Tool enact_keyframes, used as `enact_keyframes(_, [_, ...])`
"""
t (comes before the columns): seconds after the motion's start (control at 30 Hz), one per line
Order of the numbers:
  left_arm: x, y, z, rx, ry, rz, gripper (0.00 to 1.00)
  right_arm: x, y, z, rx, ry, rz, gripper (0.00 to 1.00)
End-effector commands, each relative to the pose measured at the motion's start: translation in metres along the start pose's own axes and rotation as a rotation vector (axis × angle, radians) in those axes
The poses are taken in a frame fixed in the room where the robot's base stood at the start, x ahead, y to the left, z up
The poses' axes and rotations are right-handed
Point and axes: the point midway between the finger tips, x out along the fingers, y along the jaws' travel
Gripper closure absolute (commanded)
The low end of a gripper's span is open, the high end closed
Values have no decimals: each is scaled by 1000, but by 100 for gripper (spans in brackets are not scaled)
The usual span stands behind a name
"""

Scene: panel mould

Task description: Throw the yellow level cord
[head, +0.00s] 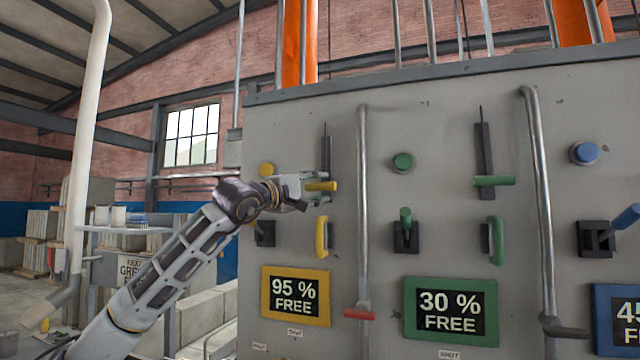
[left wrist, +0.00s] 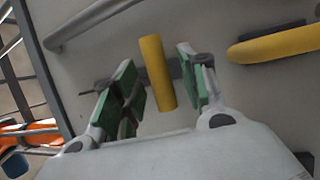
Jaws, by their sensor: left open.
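The yellow level cord's handle (head: 322,186) is a short yellow bar at the foot of a dark vertical slot on the grey panel. My left gripper (head: 314,188) is at this handle, coming from the left. In the left wrist view the yellow bar (left wrist: 157,72) lies between the two green-padded fingers of my left gripper (left wrist: 158,70). The fingers are open, with a gap showing on each side of the bar. My right gripper is not in view.
Below is a curved yellow handle (head: 321,238), beside a black-based switch (head: 264,233) and the "95 % FREE" sign (head: 295,296). A yellow button (head: 267,170) is partly behind my gripper. A metal pipe (head: 363,210) with a red end stands close right. Green controls (head: 494,181) lie beyond.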

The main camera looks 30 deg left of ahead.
Motion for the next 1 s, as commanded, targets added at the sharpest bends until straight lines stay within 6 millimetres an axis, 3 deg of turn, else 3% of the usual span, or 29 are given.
enact_keyframes(0.2, [15, 1, 0, 1, 0, -1, 58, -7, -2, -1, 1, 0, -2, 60])
enact_keyframes(0.6, [18, 0, 0, 1, 0, -1, 58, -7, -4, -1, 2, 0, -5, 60])
enact_keyframes(0.93, [18, 0, 0, 1, 0, -1, 100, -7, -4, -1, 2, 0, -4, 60])
enact_keyframes(1.0, [18, -1, 0, 1, 0, -1, 100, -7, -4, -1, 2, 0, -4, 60])
